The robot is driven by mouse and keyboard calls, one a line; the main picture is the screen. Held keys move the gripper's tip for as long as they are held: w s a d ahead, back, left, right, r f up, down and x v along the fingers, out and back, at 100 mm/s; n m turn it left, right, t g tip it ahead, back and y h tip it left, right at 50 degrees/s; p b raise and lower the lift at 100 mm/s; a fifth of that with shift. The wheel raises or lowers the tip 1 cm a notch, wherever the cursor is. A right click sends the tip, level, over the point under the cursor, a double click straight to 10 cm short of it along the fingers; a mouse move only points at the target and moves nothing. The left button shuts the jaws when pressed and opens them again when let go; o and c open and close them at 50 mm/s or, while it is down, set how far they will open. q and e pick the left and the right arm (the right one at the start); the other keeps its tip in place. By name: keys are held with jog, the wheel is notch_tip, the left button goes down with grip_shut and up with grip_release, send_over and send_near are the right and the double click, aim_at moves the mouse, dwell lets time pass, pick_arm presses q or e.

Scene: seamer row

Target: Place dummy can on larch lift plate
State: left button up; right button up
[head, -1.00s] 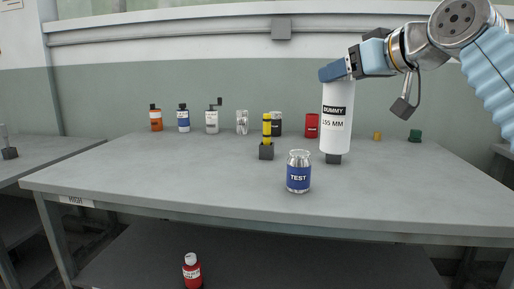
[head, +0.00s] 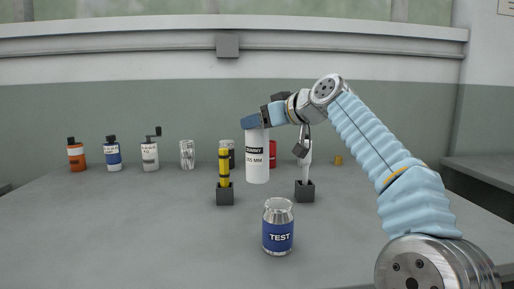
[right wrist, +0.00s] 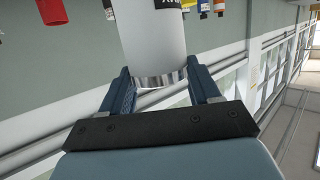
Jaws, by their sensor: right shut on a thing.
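The dummy can (head: 257,165) is a tall white cylinder with a black DUMMY band and a 155 MM marking. It hangs upright in the head view, over the middle of the table. My right gripper (head: 256,122) is shut on its top end. In the right wrist view, the white can (right wrist: 153,45) sits between the two dark blue fingers of the gripper (right wrist: 161,82), with its metal rim at the fingers. I cannot make out a larch lift plate in either view. My left gripper is not in view.
A TEST jar (head: 278,228) stands at the front of the grey table (head: 120,240). A yellow tool in a dark block (head: 225,197) and another block with a light tool (head: 305,192) flank the can. A red can (head: 272,150) and several bottles stand behind. The table's left front is clear.

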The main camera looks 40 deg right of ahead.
aim_at(260, 146)
jog(key=w+f, duration=0.1)
jog(key=w+d+f, duration=0.1)
jog(key=f, duration=0.1)
jog(key=shift+d, duration=0.15)
jog(key=shift+w+d+f+b, duration=0.15)
jog(key=shift+f+b, duration=0.15)
jog(key=shift+f, duration=0.7)
jog(key=shift+w+d+f+b, duration=0.1)
jog(key=shift+f+b, duration=0.15)
jog(key=shift+f, duration=0.75)
jog(key=shift+f, duration=0.15)
jog(key=o, duration=1.5)
